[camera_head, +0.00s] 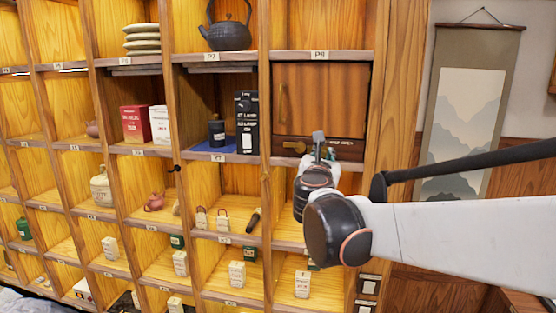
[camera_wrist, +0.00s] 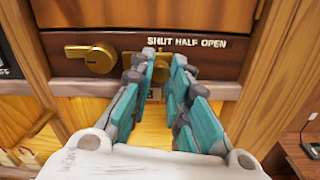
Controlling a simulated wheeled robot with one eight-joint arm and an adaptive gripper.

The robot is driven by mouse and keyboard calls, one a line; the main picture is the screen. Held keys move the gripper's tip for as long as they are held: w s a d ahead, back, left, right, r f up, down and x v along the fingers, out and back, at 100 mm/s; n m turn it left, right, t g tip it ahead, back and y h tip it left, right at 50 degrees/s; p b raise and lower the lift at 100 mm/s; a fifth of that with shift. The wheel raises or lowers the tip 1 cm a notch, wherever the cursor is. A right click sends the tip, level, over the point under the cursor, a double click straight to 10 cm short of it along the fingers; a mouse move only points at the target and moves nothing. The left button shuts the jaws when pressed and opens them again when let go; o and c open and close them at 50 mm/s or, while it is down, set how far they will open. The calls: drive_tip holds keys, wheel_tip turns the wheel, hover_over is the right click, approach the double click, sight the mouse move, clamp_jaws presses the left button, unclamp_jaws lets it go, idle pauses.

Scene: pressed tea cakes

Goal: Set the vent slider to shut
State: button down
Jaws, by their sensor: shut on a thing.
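The vent slider (camera_wrist: 161,64) is a small brass tab on a dark wooden rail (camera_wrist: 240,72). In the wrist view it stands below the white words SHUT HALF OPEN, roughly under SHUT. My gripper (camera_wrist: 162,72) has its teal fingers on both sides of the tab and is shut on it. The fingers hide part of the tab and its track. In the head view my gripper (camera_head: 320,150) is at the rail under the wooden door marked P8, and the slider itself is hidden there.
A brass turn knob (camera_wrist: 92,58) sits on the rail just left of the slider; it also shows in the head view (camera_head: 294,146). A wooden door (camera_head: 320,100) is above the rail. A black box (camera_head: 247,122) stands in the compartment to the left. A hanging scroll (camera_head: 470,110) is at right.

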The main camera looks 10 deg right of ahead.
drive_tip(key=shift+s+a+r, duration=0.1)
drive_tip(key=shift+r, duration=0.05)
drive_tip(key=shift+a, duration=0.15)
drive_tip(key=c, duration=1.5)
unclamp_jaws()
drive_tip(key=shift+a, duration=0.2)
drive_tip(key=shift+d, duration=0.15)
